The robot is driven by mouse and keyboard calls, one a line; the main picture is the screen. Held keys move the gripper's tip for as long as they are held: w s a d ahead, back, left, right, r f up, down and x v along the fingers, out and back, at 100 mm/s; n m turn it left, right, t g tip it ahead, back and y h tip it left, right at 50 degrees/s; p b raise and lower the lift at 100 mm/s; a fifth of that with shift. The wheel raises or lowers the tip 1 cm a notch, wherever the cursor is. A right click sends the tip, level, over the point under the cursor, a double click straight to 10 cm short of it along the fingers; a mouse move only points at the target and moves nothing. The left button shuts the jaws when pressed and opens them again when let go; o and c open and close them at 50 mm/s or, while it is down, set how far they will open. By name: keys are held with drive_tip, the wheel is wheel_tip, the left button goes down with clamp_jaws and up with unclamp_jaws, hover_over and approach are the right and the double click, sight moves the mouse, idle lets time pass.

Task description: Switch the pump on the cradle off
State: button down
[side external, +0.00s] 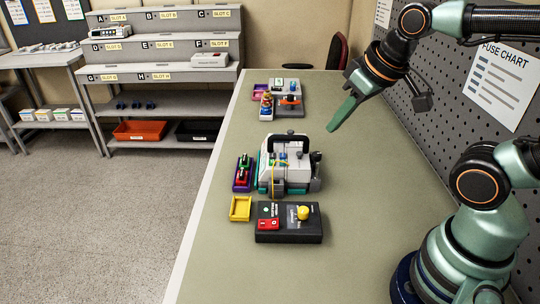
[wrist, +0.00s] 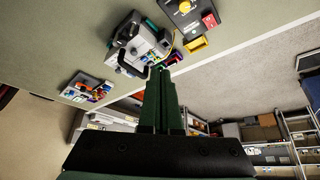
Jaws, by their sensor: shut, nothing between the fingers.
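A grey-and-white pump (side external: 290,165) with a black carry handle and teal edges stands mid-bench; a yellow cord hangs down its front. It also shows in the wrist view (wrist: 146,42). I cannot make out its cradle separately. A black box (side external: 288,236) with a red switch (side external: 268,224) and a yellow knob (side external: 303,212) sits in front of it; the box is at the top edge of the wrist view (wrist: 185,8). My gripper (side external: 334,128) is shut and empty, in the air above and to the right of the pump. Its fingertips also show in the wrist view (wrist: 161,70).
A yellow tray (side external: 240,208) and a purple tray (side external: 236,188) with small coloured parts lie left of the pump. Another grey unit (side external: 291,106) with coloured parts stands farther back. A pegboard wall (side external: 440,90) borders the right. The bench (side external: 375,200) is clear right of the pump.

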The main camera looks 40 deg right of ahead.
drive_tip(key=shift+w, duration=0.1)
drive_tip(key=m+t, duration=0.4)
drive_tip(key=m, duration=0.6)
hover_over(275, 157)
wheel_tip(275, 157, down, 7)
drive_tip(key=shift+r, duration=0.2)
drive_tip(key=shift+w+a, duration=0.1)
drive_tip(key=shift+f, duration=4.4)
drive_tip(key=shift+f, duration=0.4)
